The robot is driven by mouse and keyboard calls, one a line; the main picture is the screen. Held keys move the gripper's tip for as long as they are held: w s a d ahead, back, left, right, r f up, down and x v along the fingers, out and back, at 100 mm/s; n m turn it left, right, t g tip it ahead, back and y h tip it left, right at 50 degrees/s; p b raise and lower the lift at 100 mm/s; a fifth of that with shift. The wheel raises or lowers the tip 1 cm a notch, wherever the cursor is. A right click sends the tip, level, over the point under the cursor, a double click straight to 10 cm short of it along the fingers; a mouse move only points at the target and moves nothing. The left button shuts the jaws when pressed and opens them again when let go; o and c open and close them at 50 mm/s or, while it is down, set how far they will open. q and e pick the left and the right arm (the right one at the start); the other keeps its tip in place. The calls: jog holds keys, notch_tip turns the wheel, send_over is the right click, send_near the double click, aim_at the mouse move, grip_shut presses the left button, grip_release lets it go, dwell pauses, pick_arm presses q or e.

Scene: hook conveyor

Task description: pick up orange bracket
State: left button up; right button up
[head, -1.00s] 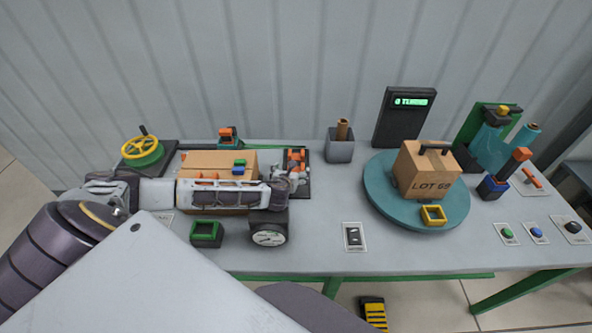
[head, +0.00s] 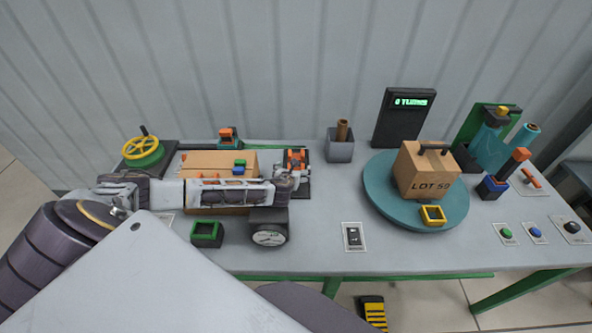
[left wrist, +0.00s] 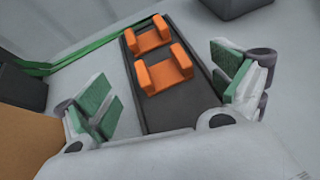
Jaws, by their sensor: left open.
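Two orange brackets lie on a dark conveyor strip (left wrist: 150,105) in the left wrist view. The nearer orange bracket (left wrist: 166,72) sits between my open fingers, a little beyond their tips. The farther orange bracket (left wrist: 149,37) lies behind it on the strip. My left gripper (left wrist: 170,90) is open and empty, with green pads on both fingers. In the head view my left gripper (head: 291,182) hangs at the front of the dark strip, close to the orange brackets (head: 296,160), and partly covers them. My right gripper is not in view.
A cardboard box (head: 220,163) stands left of the strip, close to my left arm. A gauge (head: 269,233) and a green-rimmed cup (head: 207,233) stand in front. A teal turntable (head: 390,205) with a box is at the right.

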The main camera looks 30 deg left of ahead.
aim_at(296, 169)
pick_arm(q)
jog(key=shift+p+x, duration=0.35)
jog(key=shift+x, duration=1.7)
jog(key=shift+s+f, duration=0.1)
jog(key=shift+c, duration=0.3)
jog(key=c, duration=1.1)
